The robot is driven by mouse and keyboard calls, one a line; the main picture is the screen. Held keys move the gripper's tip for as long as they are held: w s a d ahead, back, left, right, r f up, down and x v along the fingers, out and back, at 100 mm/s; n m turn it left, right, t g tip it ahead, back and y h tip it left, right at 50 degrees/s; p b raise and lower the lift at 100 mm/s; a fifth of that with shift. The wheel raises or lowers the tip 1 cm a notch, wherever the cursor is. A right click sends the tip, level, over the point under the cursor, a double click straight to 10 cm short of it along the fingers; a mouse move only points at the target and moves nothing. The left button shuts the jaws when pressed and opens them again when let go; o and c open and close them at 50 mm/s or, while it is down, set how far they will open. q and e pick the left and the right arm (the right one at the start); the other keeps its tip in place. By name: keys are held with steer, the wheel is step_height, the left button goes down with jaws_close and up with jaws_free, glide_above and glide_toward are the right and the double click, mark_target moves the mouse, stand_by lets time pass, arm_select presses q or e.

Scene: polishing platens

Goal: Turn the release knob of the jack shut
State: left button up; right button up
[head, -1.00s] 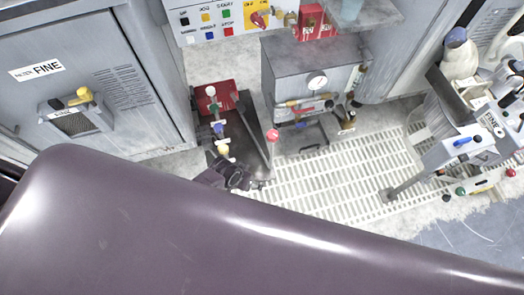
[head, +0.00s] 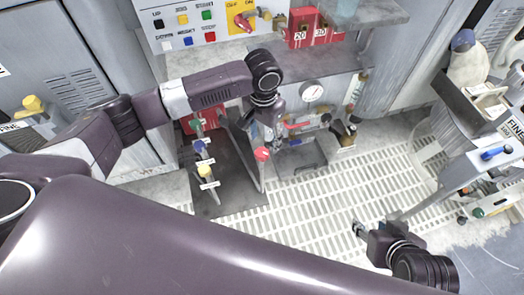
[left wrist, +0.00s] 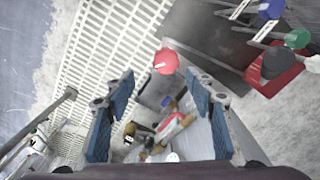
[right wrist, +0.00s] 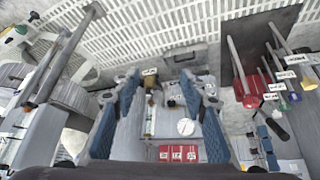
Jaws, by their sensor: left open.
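A red ball knob (head: 262,154) stands at the front of the gauge cabinet, beside the dark plate; it also shows in the left wrist view (left wrist: 166,61). A red-handled fitting (left wrist: 176,128) lies beyond it, partly hidden by my gripper in the head view. I cannot tell for sure which part is the jack's release knob. My left gripper (head: 270,128) points down above this area, open and empty; the red ball shows between and just past its fingertips (left wrist: 161,77). My right gripper (head: 357,229) is open and empty over the grating at the lower right.
The dark plate (head: 225,178) carries levers with green, blue and yellow knobs (head: 204,171). A gauge (head: 312,91) sits on the cabinet behind, with red numbered boxes (head: 302,30) above. A cart (head: 484,155) stands at right. The white grating (head: 320,205) is clear in the middle.

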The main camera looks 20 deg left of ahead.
mark_target(262, 152)
arm_select(q)
steer(key=shift+w+a+r, duration=0.1)
steer(key=shift+w+a, duration=0.1)
steer(key=shift+a, duration=0.3)
step_height(262, 152, down, 4)
steer(key=shift+r+b, duration=0.1)
steer(key=shift+b, duration=0.75)
step_height(262, 152, down, 3)
steer(key=shift+f+b, duration=0.2)
steer(key=shift+b, duration=0.4)
steer(key=shift+f, duration=0.2)
arm_select(e)
steer(key=w+a+r+t+y, duration=0.2)
steer(key=w+a+r+t, duration=0.2)
steer(key=w+r+t, duration=0.3)
steer(key=shift+w+a+r+t, duration=0.25)
steer(key=shift+w+r+t, duration=0.15)
steer(key=shift+w+r, duration=1.9)
arm_select(q)
steer(key=shift+c, duration=0.6)
steer(key=c, duration=1)
